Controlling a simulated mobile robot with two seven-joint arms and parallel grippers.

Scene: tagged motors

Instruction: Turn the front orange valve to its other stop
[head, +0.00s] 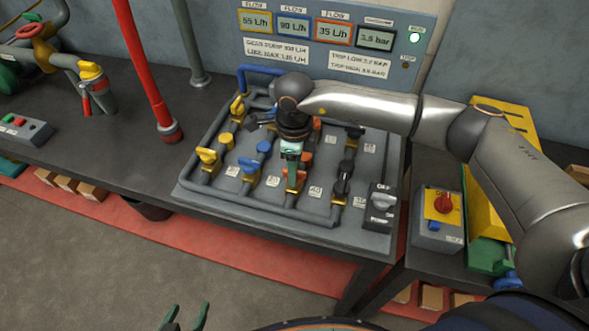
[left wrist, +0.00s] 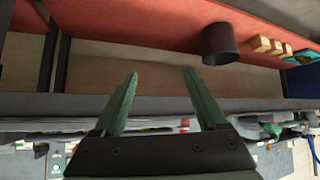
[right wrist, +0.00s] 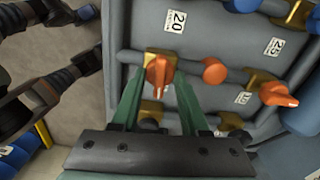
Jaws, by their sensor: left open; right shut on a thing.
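The front orange valve (head: 293,179) sits near the front edge of the grey pipe board (head: 225,193), with an orange handle on a yellow body. In the right wrist view its handle (right wrist: 158,72) lies between the fingertips of my right gripper (right wrist: 160,82), which is shut on it. In the head view my right gripper (head: 291,158) comes down on the valve from above and hides part of it. Another orange valve (right wrist: 278,94) is farther back on the same pipe. My left gripper (head: 187,317) is open and empty, away from the board; it also shows in the left wrist view (left wrist: 160,80).
Yellow valves (head: 207,155), blue valves (head: 249,165) and black valves (head: 344,170) stand close on both sides. A black switch box (head: 381,205) is at the board's front right corner. A red pipe (head: 146,70) rises at the left.

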